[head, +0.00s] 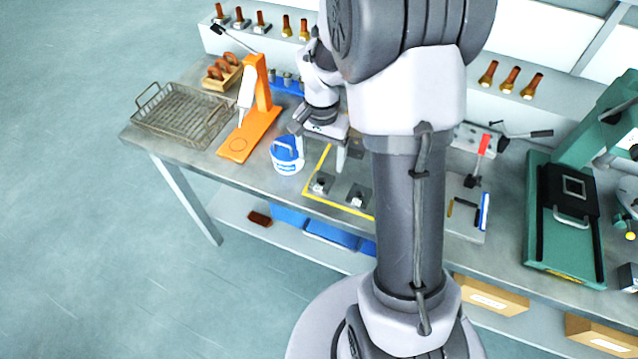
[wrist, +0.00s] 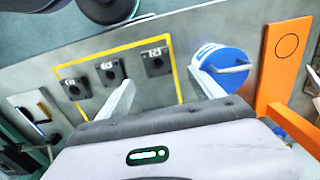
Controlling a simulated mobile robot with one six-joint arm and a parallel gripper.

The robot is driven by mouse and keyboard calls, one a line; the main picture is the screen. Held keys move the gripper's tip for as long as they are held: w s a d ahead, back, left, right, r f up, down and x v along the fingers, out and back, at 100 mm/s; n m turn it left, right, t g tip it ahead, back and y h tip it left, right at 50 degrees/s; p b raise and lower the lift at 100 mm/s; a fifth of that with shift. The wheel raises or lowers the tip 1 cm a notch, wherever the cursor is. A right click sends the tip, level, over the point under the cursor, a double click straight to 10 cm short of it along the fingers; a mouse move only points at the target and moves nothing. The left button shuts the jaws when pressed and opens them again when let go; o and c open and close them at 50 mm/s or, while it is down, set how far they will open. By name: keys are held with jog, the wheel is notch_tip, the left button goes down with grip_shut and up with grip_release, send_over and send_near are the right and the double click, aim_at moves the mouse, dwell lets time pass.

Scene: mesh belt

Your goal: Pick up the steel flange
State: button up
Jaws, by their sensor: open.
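My gripper (head: 320,168) points down over the bench and is open, with nothing between its fingers. Below it is a grey area outlined in yellow (wrist: 180,92). Three small dark square pieces with round raised centres stand there in a row: a left one (wrist: 71,88), a middle one (wrist: 109,73) and a right one (wrist: 156,63). In the wrist view the right one appears between my fingertips (wrist: 161,74). Two pieces show in the head view, one left (head: 321,184) and one right (head: 358,196). I cannot tell which is the steel flange.
A blue and white tub (head: 287,156) stands close left of my gripper. Further left are an orange stand (head: 255,125), a wire basket (head: 180,118) and a wooden rack (head: 222,75). A green press (head: 562,215) stands at right. My arm hides the bench's middle.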

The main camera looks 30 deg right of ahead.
aim_at(322, 183)
notch_tip(322, 183, down, 3)
jog(key=shift+r+b, duration=0.15)
jog(key=shift+b, duration=0.15)
jog(key=f, duration=0.1)
jog(key=f+b, duration=0.1)
jog(key=f, duration=0.1)
jog(key=f+b, duration=0.1)
jog(key=f, duration=0.1)
jog(key=shift+s+f, duration=0.1)
jog(key=shift+s, duration=0.2)
grip_shut()
